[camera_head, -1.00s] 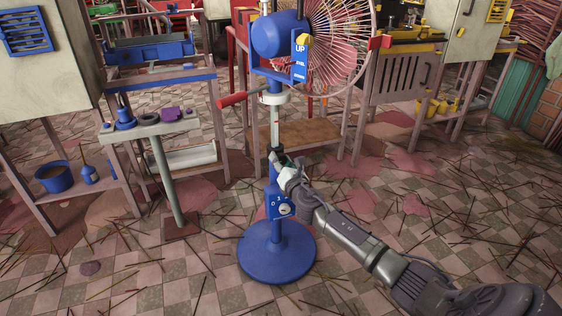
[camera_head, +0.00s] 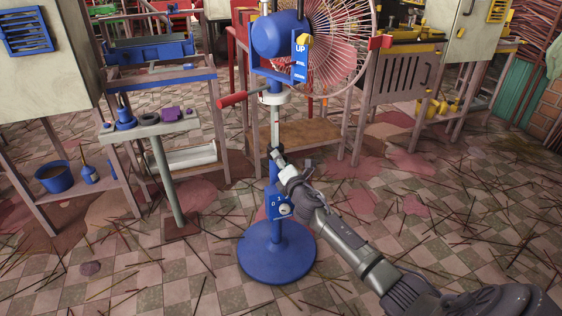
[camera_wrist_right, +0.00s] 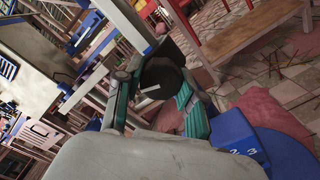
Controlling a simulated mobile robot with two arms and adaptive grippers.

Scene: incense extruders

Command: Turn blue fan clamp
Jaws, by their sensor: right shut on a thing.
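The blue pedestal fan (camera_head: 277,252) stands upright in the middle of the head view, with a round blue base, a pale pole (camera_head: 275,125) and a wire cage. Its clamp (camera_head: 276,151) sits on the pole above the blue control box and looks dark. In the right wrist view the clamp's black knob (camera_wrist_right: 160,78) lies between the teal finger pads. My right gripper (camera_head: 281,163) is shut on this knob, its arm reaching in from the lower right. The fingers partly hide the clamp in the head view. My left gripper is not in view.
A red handle (camera_head: 233,99) sticks out left of the fan pole. A small grey stand (camera_head: 148,129) with parts is at the left, and a wooden bench (camera_head: 300,133) is behind the fan. Thin sticks litter the checkered floor, which is otherwise open in front.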

